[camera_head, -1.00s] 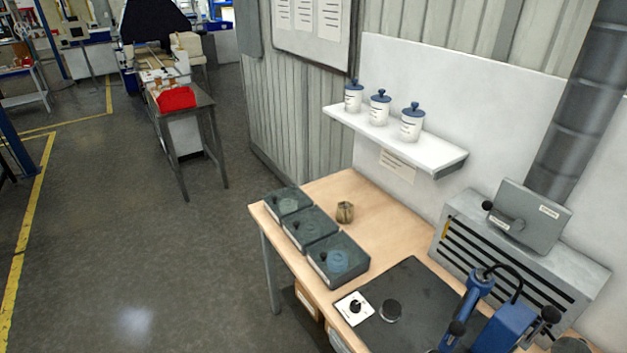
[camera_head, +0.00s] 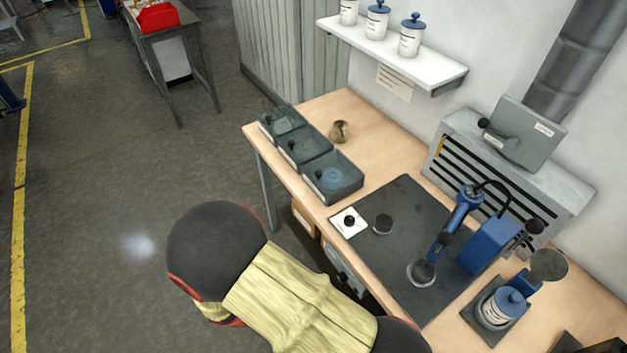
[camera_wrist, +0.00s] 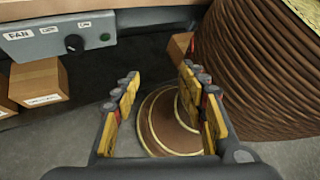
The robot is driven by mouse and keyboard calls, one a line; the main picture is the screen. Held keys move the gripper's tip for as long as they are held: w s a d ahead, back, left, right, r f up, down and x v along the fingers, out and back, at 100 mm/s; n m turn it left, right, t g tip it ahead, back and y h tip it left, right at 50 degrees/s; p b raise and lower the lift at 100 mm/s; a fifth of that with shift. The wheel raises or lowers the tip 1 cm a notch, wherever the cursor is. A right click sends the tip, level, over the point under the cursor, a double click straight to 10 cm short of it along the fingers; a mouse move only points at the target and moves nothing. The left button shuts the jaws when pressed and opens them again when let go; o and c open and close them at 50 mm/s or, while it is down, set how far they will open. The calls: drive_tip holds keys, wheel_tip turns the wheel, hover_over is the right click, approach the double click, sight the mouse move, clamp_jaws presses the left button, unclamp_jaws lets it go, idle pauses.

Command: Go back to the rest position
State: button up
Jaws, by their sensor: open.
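My gripper (camera_wrist: 162,108) shows in the wrist view, with its yellow-padded fingers apart and nothing between them. It points down past the front of the bench, above a brown round thing with pale rings (camera_wrist: 160,122) near the floor. In the head view my arm shows at the bottom, beside the bench's front edge, and the gripper itself is out of sight there. Three dark boxes (camera_head: 333,178) stand in a row on the wooden bench (camera_head: 375,135). A white card with a black knob (camera_head: 348,222) and a dark round piece (camera_head: 383,224) lie by the dark mat (camera_head: 405,200).
A blue press-like device (camera_head: 487,245) stands on the mat. A white jar with a blue lid (camera_head: 503,306) stands at the right. A fan control panel (camera_wrist: 60,40) and a large ribbed brown coil (camera_wrist: 250,70) are close to my gripper. The floor left of the bench is open.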

drive_tip(key=w+d+r+m+y, duration=0.2)
drive_tip(key=r+m+y, duration=0.4)
drive_tip(key=r, duration=0.4)
drive_tip(key=w+d+r+m+y, duration=0.2)
drive_tip(key=d+r+m+y, duration=0.15)
drive_tip(key=r+m, duration=0.65)
drive_tip(key=d+r+m+t, duration=0.2)
drive_tip(key=d+r+m, duration=0.1)
drive_tip(key=d+r, duration=0.3)
drive_tip(key=s+d+r+m+t+y, duration=0.1)
drive_tip(key=d+r+m+t, duration=0.1)
drive_tip(key=d+r, duration=0.4)
drive_tip(key=shift+d+r+m+t, duration=0.4)
drive_tip(key=shift+r+t, duration=0.3)
drive_tip(key=shift+r, duration=1.85)
drive_tip(key=shift+s+y, duration=0.1)
drive_tip(key=shift+y, duration=0.15)
